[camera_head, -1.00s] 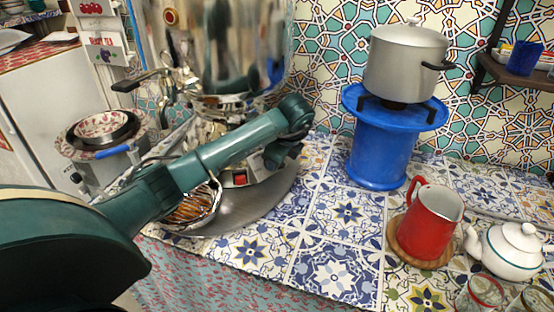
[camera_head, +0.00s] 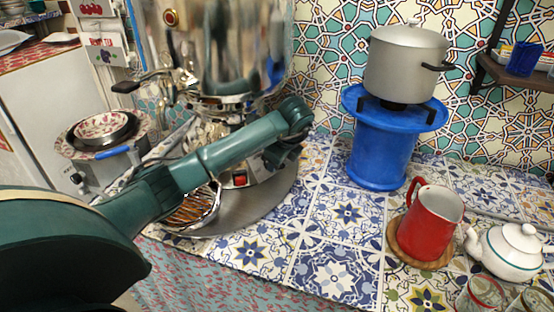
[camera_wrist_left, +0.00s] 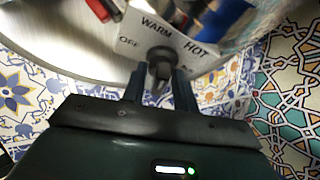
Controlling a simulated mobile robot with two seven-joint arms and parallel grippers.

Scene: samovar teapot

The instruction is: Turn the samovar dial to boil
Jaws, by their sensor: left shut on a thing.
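The shiny metal samovar (camera_head: 243,45) stands at the back left of the counter. Its dial (camera_wrist_left: 160,54) shows in the left wrist view as a dark knob on a pale plate marked OFF, WARM and HOT. I see no boil mark, and I cannot tell which mark the knob points to. My left gripper (camera_wrist_left: 161,74) is shut on the dial, one finger on each side. In the head view my left gripper (camera_head: 281,156) is at the samovar's lower front, and my arm hides the dial. My right gripper is not in view.
A red switch (camera_head: 239,180) sits on the samovar base beside my arm. A blue stand (camera_head: 382,150) bears a grey pot (camera_head: 404,62). A red jug (camera_head: 430,224) and a white teapot (camera_head: 507,249) stand at the right. The tiled counter between (camera_head: 330,225) is clear.

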